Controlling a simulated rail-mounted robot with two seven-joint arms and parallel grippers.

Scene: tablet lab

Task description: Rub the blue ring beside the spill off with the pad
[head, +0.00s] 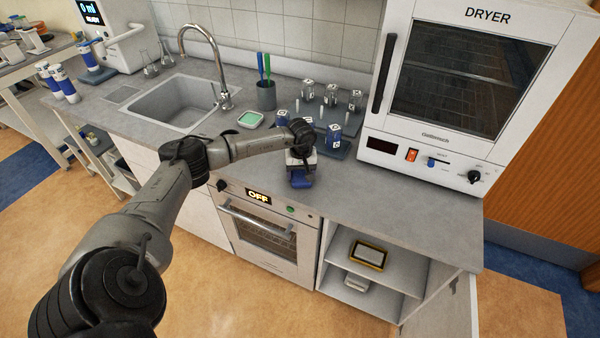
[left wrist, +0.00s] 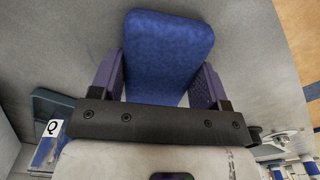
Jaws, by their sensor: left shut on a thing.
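I can make out neither a blue ring nor a spill in either view. The gripper and pad cover part of the counter. My right gripper is not in view.
A dark tray (head: 342,153) with lettered jars stands close behind the gripper. A green-topped dish (head: 250,119), a cup with brushes (head: 266,96) and the sink (head: 172,104) are to the left. The dryer (head: 440,150) stands right. The counter's right front is clear.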

